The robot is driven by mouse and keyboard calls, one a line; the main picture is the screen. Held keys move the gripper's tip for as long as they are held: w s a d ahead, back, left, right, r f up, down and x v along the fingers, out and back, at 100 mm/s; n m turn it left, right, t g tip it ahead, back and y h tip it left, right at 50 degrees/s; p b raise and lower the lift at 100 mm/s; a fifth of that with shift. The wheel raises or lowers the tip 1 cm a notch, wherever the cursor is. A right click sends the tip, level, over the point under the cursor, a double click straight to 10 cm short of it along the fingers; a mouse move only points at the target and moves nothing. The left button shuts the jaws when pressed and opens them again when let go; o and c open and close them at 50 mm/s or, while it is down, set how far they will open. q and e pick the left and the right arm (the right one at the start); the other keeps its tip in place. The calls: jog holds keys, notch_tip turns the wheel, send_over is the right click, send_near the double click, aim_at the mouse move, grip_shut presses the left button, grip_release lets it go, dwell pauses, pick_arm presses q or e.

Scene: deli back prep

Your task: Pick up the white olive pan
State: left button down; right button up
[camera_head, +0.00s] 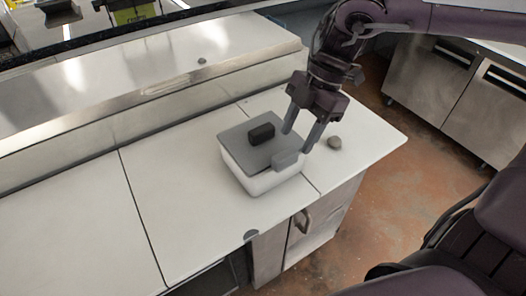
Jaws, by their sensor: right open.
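The white olive pan (264,184) is a rectangular white tub on the white counter. A flat grey lid (234,139) with a black block-like grip (261,134) covers it. A rounded grey piece (287,159) shows at its right edge, like a handle. My right gripper (297,140) is open, pointing down over the pan's right edge, its two fingers apart. I cannot tell whether a finger touches the pan. The fingers hide part of the lid's right side. My left gripper is not in view.
A raised metal-edged ledge (150,85) runs behind. The counter (85,220) left of the pan is clear.

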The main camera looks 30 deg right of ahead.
aim_at(287, 153)
jog(key=shift+p+x, duration=0.4)
jog(key=shift+x, duration=0.4)
jog(key=shift+w+a+f, duration=0.15)
jog(key=shift+w+f, duration=0.1)
jog(key=shift+f, duration=0.35)
jog(key=x, duration=0.1)
jog(key=p+x, duration=0.1)
jog(key=shift+w+a+f, duration=0.1)
jog(key=shift+w+f, duration=0.1)
jog(key=shift+f, duration=0.1)
jog(key=c, duration=0.5)
grip_shut()
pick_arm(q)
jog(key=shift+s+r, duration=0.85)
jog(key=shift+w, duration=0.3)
